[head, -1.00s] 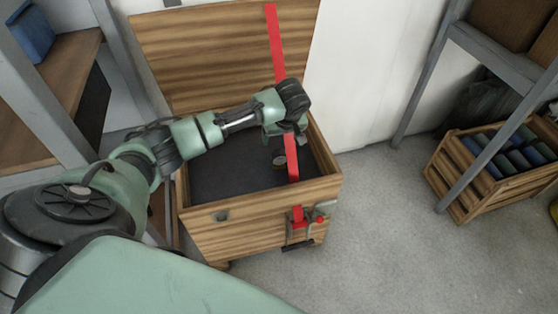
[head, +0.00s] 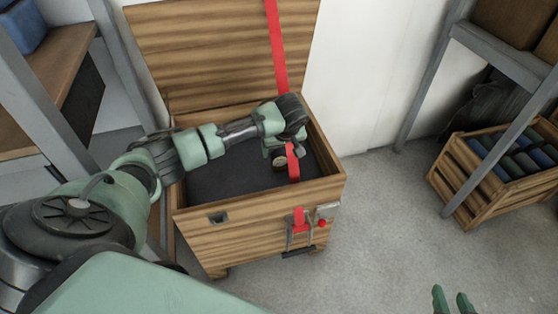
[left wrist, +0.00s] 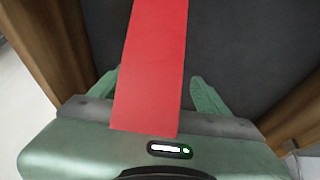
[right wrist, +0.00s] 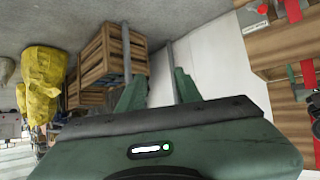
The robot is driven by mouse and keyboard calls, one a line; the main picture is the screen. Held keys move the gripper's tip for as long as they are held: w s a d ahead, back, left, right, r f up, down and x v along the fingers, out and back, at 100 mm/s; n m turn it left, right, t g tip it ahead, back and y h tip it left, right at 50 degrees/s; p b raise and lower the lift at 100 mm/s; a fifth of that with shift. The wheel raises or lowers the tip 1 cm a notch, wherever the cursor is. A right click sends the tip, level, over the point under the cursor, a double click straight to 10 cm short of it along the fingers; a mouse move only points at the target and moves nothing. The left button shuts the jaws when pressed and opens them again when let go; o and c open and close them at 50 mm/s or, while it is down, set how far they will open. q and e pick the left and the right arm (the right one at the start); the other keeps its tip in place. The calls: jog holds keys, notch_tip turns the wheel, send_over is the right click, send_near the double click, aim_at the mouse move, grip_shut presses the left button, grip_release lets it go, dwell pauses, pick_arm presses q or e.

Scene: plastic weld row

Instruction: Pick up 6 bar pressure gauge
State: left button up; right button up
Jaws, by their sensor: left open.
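A small round dark gauge with a pale rim (head: 279,161) shows inside the open wooden chest (head: 225,243), near its right side. I take it for the pressure gauge; its dial is too small to read. My left gripper (head: 280,150) is inside the chest opening, just above and partly over the gauge. Its fingers are apart in the left wrist view (left wrist: 155,88), with nothing seen held. The gauge is not visible there, where a red strap covers the middle. My right gripper (head: 452,297) is open and empty at the lower right, also seen in the right wrist view (right wrist: 157,85).
The red strap (head: 278,55) runs from the raised lid (head: 215,50) down past my left gripper into the chest. A metal latch (head: 299,235) is on the chest front. A slatted crate of rolls (head: 470,195) stands right under a shelf. The floor between is clear.

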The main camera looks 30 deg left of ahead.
aim_at(279, 153)
pick_arm(q)
jog(key=b+x, duration=0.2)
jog(key=x, duration=0.2)
jog(key=shift+f, duration=0.35)
jog(key=shift+a+f, duration=0.1)
jog(key=c, duration=1.7)
jog(key=shift+o, duration=0.2)
pick_arm(e)
jog(key=w+a+r+t+y, duration=0.2)
jog(key=w+r+t, duration=0.3)
jog(key=r, duration=0.5)
jog(key=shift+a+r+t, duration=0.4)
jog(key=shift+a+t, duration=0.05)
jog(key=shift+t, duration=0.55)
pick_arm(q)
jog(key=shift+r, duration=0.2)
